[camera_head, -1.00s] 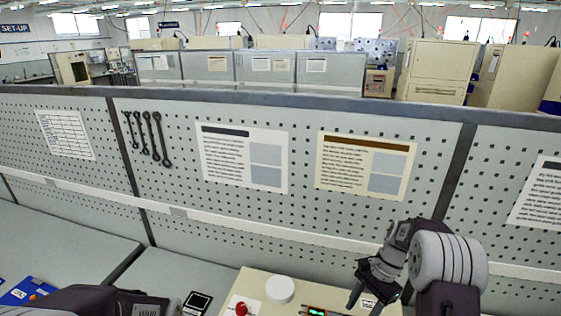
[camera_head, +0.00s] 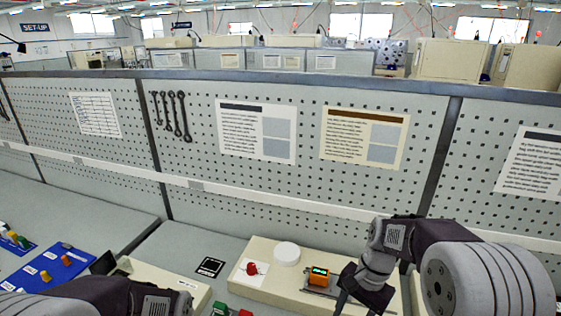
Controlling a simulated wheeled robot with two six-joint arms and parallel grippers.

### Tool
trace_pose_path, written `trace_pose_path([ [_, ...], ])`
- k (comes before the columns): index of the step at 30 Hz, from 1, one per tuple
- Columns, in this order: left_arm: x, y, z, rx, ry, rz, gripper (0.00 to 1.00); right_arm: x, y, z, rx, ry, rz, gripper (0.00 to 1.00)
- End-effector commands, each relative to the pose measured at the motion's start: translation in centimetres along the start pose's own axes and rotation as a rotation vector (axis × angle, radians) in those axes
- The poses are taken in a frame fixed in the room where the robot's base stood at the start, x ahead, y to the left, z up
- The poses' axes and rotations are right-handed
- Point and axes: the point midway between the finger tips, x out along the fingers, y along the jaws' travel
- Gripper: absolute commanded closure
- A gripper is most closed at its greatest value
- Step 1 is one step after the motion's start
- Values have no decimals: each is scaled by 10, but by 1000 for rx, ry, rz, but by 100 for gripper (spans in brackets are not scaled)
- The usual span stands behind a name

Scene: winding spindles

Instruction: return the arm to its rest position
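My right arm comes in from the right, and its gripper (camera_head: 357,304) points down over the right part of a cream base unit (camera_head: 270,293). Its two dark fingers look apart, with nothing seen between them, though the tips are near the bottom edge. My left arm (camera_head: 120,298) crosses the lower left corner; its gripper is out of view. On the cream unit are a white round disc (camera_head: 286,253), a red knob (camera_head: 252,268) and an orange block with a green display (camera_head: 318,275), just left of my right gripper. No spindle can be made out clearly.
A blue mat (camera_head: 48,270) with small coloured pieces lies at left. A second cream unit (camera_head: 165,283) and a small black-framed card (camera_head: 209,267) lie between. Green and red pieces (camera_head: 222,309) show at the bottom. A pegboard wall (camera_head: 300,185) closes the back.

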Motion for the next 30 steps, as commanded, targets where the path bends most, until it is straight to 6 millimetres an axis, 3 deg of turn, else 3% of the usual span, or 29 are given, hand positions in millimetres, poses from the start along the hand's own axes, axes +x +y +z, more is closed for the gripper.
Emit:
trace_pose_path([
  [6,20,0,2,0,0,0,64,42,45,43,-349,135,48,51],
  [10,18,0,2,0,0,0,64,66,76,53,-576,191,91,51],
  [15,17,0,2,0,0,0,64,66,67,39,-723,261,86,51],
  [30,18,0,2,0,0,0,64,66,67,40,-718,258,86,51],
])
